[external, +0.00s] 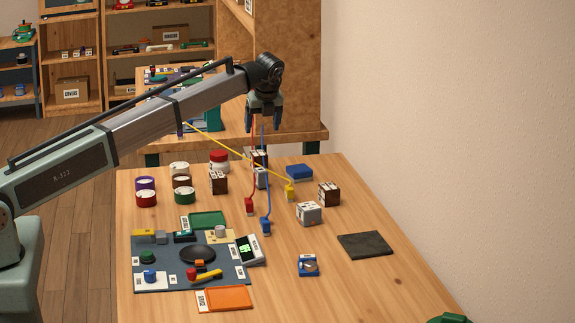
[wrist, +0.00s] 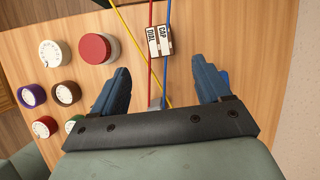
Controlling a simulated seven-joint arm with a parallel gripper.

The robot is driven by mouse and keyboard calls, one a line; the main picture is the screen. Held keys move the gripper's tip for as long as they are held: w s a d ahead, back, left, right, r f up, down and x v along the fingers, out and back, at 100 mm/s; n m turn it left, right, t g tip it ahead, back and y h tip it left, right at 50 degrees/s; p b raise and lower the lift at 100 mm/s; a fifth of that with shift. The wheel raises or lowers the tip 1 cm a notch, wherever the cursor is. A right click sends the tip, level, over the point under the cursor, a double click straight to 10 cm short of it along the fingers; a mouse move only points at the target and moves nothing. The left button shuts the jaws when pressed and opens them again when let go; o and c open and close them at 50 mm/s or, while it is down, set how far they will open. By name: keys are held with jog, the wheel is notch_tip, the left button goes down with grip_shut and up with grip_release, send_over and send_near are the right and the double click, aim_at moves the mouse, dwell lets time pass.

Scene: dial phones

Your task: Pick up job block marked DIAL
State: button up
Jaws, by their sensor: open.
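A small block (wrist: 153,46) with a white label reading DIAL lies in the upper middle of the wrist view. A second label reading CAP or similar sits right beside it; I cannot tell whether it is a separate block. The pair appears to be the dark, white-topped block (external: 258,156) in the external view, partly behind hanging cables. My gripper (external: 263,128) is open, empty and raised above the table, pointing down. In the wrist view my gripper (wrist: 158,68) has its fingers spread, with the labelled block beyond the fingertips.
Red, blue and yellow cables run past the block, the yellow ending at a yellow plug (external: 290,191). Brown blocks (external: 219,183) (external: 329,194), a white block (external: 309,212) and round tins (external: 146,198) stand around. A phone-parts mat (external: 140,270) lies in front. The right front table is mostly clear.

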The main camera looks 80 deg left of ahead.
aim_at(259, 154)
jog(key=x, duration=0.8)
jog(key=shift+x, duration=2.5)
jog(key=shift+d, duration=0.2)
jog(key=c, duration=1.1)
jog(key=shift+o, duration=0.2)
